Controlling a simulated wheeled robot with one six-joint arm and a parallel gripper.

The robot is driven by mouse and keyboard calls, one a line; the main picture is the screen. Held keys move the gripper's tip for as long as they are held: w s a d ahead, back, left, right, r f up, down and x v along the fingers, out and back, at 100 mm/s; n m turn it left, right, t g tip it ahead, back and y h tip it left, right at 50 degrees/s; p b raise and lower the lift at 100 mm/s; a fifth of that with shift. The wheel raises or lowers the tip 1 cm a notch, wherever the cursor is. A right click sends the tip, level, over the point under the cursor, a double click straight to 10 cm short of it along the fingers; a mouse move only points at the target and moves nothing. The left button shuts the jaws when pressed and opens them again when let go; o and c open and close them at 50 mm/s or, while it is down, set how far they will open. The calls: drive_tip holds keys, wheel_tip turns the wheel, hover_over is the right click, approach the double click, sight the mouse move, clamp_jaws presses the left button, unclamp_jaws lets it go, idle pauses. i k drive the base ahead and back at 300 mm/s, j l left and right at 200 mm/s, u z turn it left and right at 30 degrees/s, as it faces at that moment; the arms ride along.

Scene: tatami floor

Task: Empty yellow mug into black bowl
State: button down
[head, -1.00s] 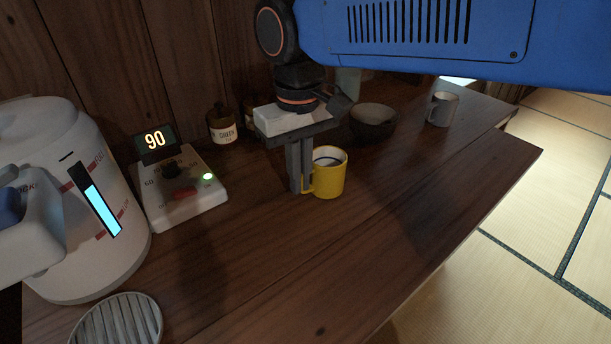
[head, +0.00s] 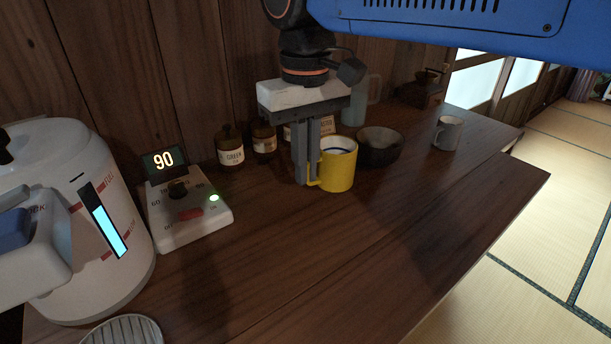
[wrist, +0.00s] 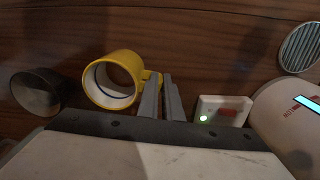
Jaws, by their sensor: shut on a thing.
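The yellow mug (head: 337,172) is upright, with a pale inside and a dark ring within. My gripper (head: 306,184) is shut on its handle, left of the body, and the mug appears raised above the counter. In the wrist view, the yellow mug (wrist: 136,66) shows its open mouth beside my gripper's fingers (wrist: 161,78). I cannot make out its contents. The black bowl (head: 381,153) sits on the counter just behind and right of the mug; the mug overlaps its left edge. The black bowl (wrist: 37,94) also shows left of the mug in the wrist view.
A grey mug (head: 448,133) stands farther right. Labelled brown jars (head: 230,152) and a pale glass vessel (head: 356,104) stand along the wall. A control box (head: 188,212) and white kettle (head: 85,230) are at left.

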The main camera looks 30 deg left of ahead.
sight(379, 146)
drive_tip(key=i+l, duration=0.9)
drive_tip(key=l, duration=0.15)
drive_tip(key=i+l+u, duration=0.35)
drive_tip(key=l, duration=0.3)
drive_tip(key=i+u, duration=0.1)
drive_tip(key=u, duration=1)
